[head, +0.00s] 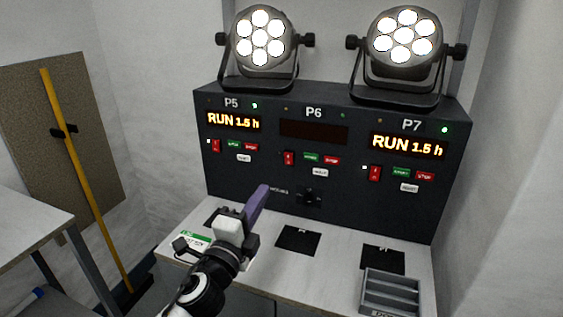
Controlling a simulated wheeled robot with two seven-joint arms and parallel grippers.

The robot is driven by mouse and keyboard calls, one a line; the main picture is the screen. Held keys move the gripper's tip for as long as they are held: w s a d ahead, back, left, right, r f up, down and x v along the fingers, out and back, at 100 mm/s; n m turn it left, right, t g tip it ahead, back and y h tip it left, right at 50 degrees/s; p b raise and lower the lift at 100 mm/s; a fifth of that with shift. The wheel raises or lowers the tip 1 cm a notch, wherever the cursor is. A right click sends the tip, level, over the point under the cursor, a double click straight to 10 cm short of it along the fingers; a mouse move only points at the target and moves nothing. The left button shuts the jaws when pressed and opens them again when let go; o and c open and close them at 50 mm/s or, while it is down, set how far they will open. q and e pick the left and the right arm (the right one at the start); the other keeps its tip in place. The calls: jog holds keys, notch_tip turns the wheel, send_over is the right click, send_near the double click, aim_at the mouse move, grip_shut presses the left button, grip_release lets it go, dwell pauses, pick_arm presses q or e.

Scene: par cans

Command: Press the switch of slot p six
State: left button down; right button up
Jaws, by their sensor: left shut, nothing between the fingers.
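The slot P6 section (314,113) is in the middle of the dark panel, with a blank display (314,132). Its red switch (289,158) is at the lower left of that display. Right of it are a green button (311,157), a red button (332,160) and a white button (320,172). My left gripper (263,190) is shut and empty, with purplish fingers pointing up toward the panel. In the picture its tip is below and left of the P6 switch, apart from it. My right gripper is out of view.
P5 (231,103) and P7 (411,125) displays read RUN 1.5 h, with lit lamps (260,37) (403,36) above. A black knob (309,197) sits low on the panel. Black mats (298,240) and a grey tray (390,292) are on the bench.

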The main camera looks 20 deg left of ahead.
pick_arm(q)
send_near(286, 153)
jog(key=w, duration=0.5)
jog(key=shift+w+d+r, duration=0.1)
jog(key=shift+r, duration=0.25)
jog(key=shift+w+r, duration=0.1)
jog(key=shift+w, duration=0.45)
jog(key=shift+w, duration=0.1)
